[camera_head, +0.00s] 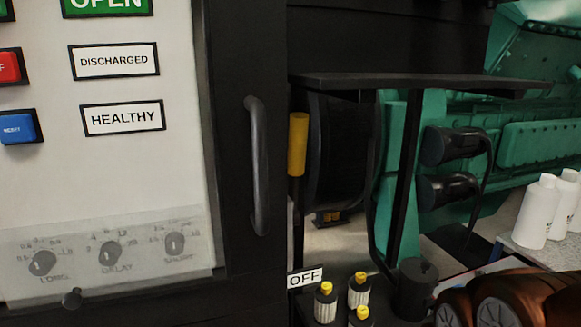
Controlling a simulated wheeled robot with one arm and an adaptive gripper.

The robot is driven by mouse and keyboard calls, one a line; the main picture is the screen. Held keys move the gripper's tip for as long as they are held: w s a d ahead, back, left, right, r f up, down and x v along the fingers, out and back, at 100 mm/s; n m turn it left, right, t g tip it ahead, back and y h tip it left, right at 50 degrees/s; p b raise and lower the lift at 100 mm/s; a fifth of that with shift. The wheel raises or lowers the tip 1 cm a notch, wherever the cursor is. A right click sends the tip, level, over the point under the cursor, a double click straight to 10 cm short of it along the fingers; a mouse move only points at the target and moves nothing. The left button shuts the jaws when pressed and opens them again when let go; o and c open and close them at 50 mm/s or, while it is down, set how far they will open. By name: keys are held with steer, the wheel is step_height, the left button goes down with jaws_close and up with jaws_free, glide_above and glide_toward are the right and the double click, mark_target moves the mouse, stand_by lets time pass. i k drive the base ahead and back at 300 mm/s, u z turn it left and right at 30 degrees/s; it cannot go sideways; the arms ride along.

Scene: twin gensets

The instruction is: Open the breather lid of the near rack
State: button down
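A low dark rack (392,262) stands at the bottom middle, only partly in view. On it stand several small ribbed cylinders with yellow caps (358,292). Beside them on the right is a dark round canister with a flat top (416,290), which looks closed. I cannot tell whether this top is the breather lid, and no part is labelled as one. A white OFF tag (305,277) sits at the rack's left edge. My gripper is not in view.
A dark cabinet with a vertical handle (257,165) and a white panel (140,190) fills the left. A dark shelf (420,84) juts out above the rack. A green genset (540,130) stands behind. White bottles (540,212) stand on a grey surface at right.

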mark_target(419, 271)
steer(key=z, duration=1.1)
steer(key=k, duration=1.8)
steer(key=u, duration=1.2)
steer(key=i, duration=1.55)
steer(key=z, duration=0.05)
